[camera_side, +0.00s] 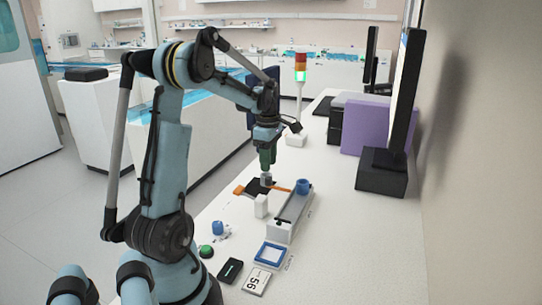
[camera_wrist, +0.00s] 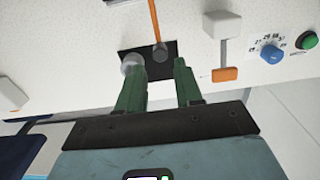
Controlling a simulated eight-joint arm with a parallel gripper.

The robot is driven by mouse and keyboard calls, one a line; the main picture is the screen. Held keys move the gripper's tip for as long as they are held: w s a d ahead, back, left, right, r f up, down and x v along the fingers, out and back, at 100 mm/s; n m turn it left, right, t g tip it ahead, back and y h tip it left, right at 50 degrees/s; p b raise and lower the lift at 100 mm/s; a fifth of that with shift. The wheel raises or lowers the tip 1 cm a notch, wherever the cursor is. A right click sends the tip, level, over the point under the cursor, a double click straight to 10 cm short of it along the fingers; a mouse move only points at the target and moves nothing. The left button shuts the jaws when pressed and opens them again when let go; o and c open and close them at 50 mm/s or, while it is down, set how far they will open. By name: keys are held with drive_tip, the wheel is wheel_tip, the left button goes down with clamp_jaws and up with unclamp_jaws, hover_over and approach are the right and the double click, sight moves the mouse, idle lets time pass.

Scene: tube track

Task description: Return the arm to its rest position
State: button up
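My gripper (camera_side: 267,160) points down over a black pad (camera_side: 254,185) on the white bench. In the wrist view its two green fingers (camera_wrist: 158,70) stand apart with a clear gap, and nothing is clamped between them. A small grey cylinder (camera_side: 266,179) stands below the fingers in the side view. In the wrist view a light grey round piece (camera_wrist: 131,62) shows by the left fingertip, partly covered. A dark round piece (camera_wrist: 160,52) sits at the end of an orange rod (camera_wrist: 154,20), beyond the gap. Whether the fingers touch anything, I cannot tell.
A grey track (camera_side: 292,214) with a blue cup (camera_side: 302,186) and a white block (camera_side: 261,206) stand nearby. A blue knob (camera_side: 217,228), green button (camera_side: 206,251) and blue-rimmed tray (camera_side: 271,255) lie nearer. A signal light (camera_side: 300,75) and monitor (camera_side: 404,95) stand behind.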

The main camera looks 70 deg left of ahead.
drive_tip(key=w+d+r+m+t+y, duration=0.1)
drive_tip(key=d+r+m+t, duration=0.1)
drive_tip(key=d+m, duration=0.5)
drive_tip(key=w+d+r+m+t, duration=0.1)
drive_tip(key=w+d+r+m, duration=0.15)
drive_tip(key=d+m, duration=0.5)
drive_tip(key=s+d+m+t, duration=0.2)
drive_tip(key=d+m, duration=0.4)
drive_tip(key=d, duration=0.2)
drive_tip(key=s+d+m+t+h, duration=0.1)
drive_tip(key=s+d+m+t, duration=0.1)
drive_tip(key=d+m, duration=0.4)
drive_tip(key=shift+s+d+f, duration=0.25)
drive_tip(key=shift+s+d, duration=0.1)
drive_tip(key=shift+d, duration=0.65)
